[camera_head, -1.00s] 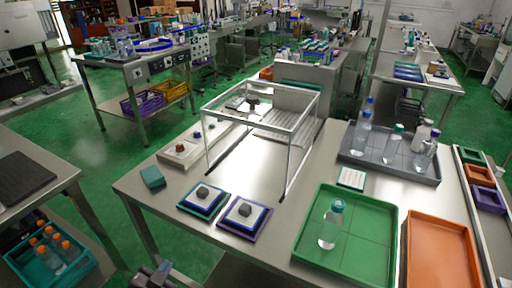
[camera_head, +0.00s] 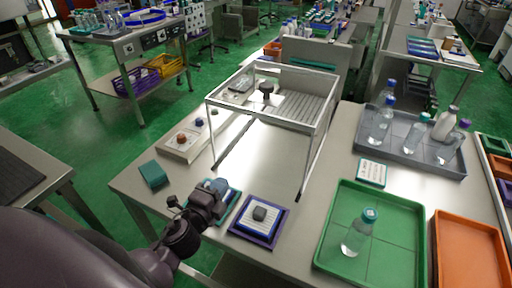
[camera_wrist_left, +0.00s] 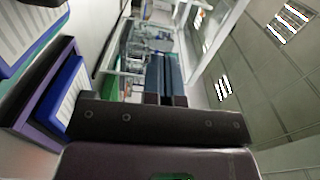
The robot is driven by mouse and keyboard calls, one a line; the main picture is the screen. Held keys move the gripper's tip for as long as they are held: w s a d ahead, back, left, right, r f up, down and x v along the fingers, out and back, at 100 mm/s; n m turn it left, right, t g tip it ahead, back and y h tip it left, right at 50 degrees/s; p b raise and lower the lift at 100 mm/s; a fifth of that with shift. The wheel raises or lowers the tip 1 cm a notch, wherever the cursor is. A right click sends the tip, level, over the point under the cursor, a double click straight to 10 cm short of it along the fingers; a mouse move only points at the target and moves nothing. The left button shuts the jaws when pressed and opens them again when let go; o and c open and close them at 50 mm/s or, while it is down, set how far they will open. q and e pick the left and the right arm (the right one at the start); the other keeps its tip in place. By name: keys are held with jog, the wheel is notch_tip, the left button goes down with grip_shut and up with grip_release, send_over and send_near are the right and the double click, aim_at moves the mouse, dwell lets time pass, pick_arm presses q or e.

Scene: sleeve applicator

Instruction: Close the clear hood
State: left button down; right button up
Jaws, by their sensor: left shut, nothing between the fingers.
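The clear hood (camera_head: 262,117) is a box of see-through panels with pale metal edges, standing at the back left of the steel table in the head view. A dark knob (camera_head: 266,88) shows at its upper part. I cannot tell from the clear panels how far it is open. My left gripper (camera_head: 217,188) is in front of the hood, low over the left pad stack, and apart from the hood. In the left wrist view its fingers (camera_wrist_left: 166,82) are together and empty. Pale frame bars show beyond them. My right gripper is not in view.
A pad stack on a purple base (camera_head: 258,219) lies right of my left gripper. A teal block (camera_head: 153,175) and a beige control box (camera_head: 183,141) are at the left. A green tray (camera_head: 397,242) with a bottle and a grey bottle tray (camera_head: 447,168) are at the right.

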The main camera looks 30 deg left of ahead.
pick_arm(q)
jog(key=p, duration=0.1)
send_near(249, 148)
jog(key=shift+m, duration=0.3)
jog(key=w, duration=0.6)
jog(key=shift+w+a, duration=0.2)
jog(key=shift+w, duration=0.6)
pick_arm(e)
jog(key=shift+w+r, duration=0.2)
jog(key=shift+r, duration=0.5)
pick_arm(q)
jog(key=shift+w, duration=0.1)
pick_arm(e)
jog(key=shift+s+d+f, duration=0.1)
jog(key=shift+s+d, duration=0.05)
